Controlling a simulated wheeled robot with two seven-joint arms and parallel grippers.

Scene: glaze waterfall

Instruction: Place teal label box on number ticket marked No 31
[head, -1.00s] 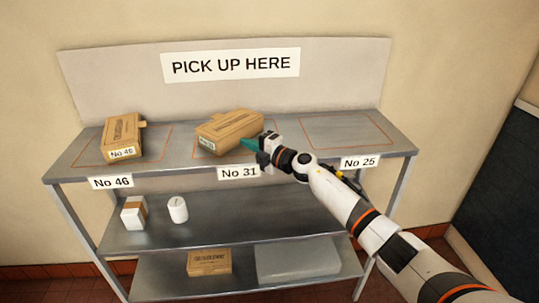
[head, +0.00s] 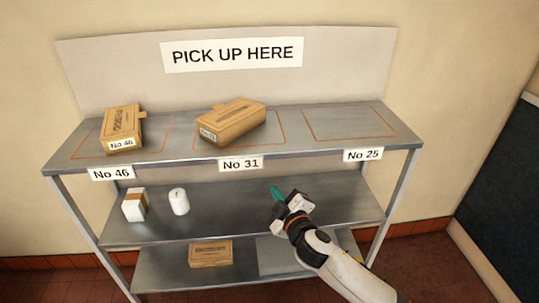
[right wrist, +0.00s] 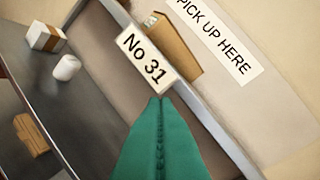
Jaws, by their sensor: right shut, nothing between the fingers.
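A brown cardboard box (head: 236,119) lies flat and askew on the top shelf, inside or over the orange outline behind the No 31 ticket (head: 241,164). My right gripper (head: 277,192) has teal fingers, shut and empty, below and in front of the top shelf edge, apart from the box. My left gripper is not in view.
Another box (head: 123,128) lies by the No 46 ticket (head: 111,173). The outline behind the No 25 ticket (head: 363,155) is empty. The middle shelf holds a white box (head: 133,205) and a white canister (head: 179,202). A brown box (head: 210,253) stands on the bottom shelf.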

